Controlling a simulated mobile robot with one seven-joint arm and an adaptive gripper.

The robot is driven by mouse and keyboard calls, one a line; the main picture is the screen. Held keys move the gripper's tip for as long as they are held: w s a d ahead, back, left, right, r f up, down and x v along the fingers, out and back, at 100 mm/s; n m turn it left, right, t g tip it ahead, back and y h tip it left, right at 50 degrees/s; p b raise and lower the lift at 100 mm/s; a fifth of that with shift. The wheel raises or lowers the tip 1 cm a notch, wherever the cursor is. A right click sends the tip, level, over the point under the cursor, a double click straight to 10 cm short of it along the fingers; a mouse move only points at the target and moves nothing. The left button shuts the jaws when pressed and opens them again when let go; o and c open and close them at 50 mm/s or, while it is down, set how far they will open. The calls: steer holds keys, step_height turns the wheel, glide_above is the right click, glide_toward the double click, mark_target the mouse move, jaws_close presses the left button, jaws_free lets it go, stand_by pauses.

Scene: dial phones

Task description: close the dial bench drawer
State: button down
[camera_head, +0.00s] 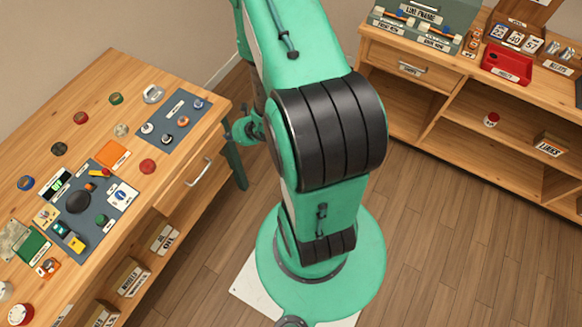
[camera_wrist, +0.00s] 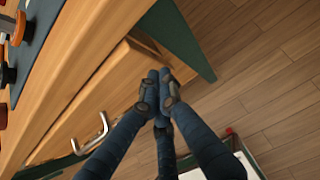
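The dial bench drawer (camera_head: 188,182) is in the side of the left bench, with a metal bar handle (camera_head: 199,173). In the wrist view the handle (camera_wrist: 92,134) is at lower left on the wooden front. A narrow dark recess shows beside the upper end of the drawer front (camera_wrist: 118,72); I cannot tell how far the drawer stands out. My gripper (camera_wrist: 159,76) has its dark blue fingers together, with nothing seen between them. Its tips lie over the drawer front's upper end in the wrist view; contact is unclear. In the head view my arm mostly hides it.
The left bench top (camera_head: 105,75) holds dial parts, a dark mat (camera_head: 173,115) and several small knobs. Labelled boxes (camera_head: 130,278) sit on its lower shelf. A green bench leg (camera_wrist: 183,40) stands close to my fingers. Another shelf unit (camera_head: 455,97) is at right.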

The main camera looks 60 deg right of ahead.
steer(key=shift+w, duration=0.95)
steer(key=s+f+p+v, duration=0.2)
steer(key=v, duration=1.1)
steer(key=shift+f, duration=0.1)
stand_by(0.3)
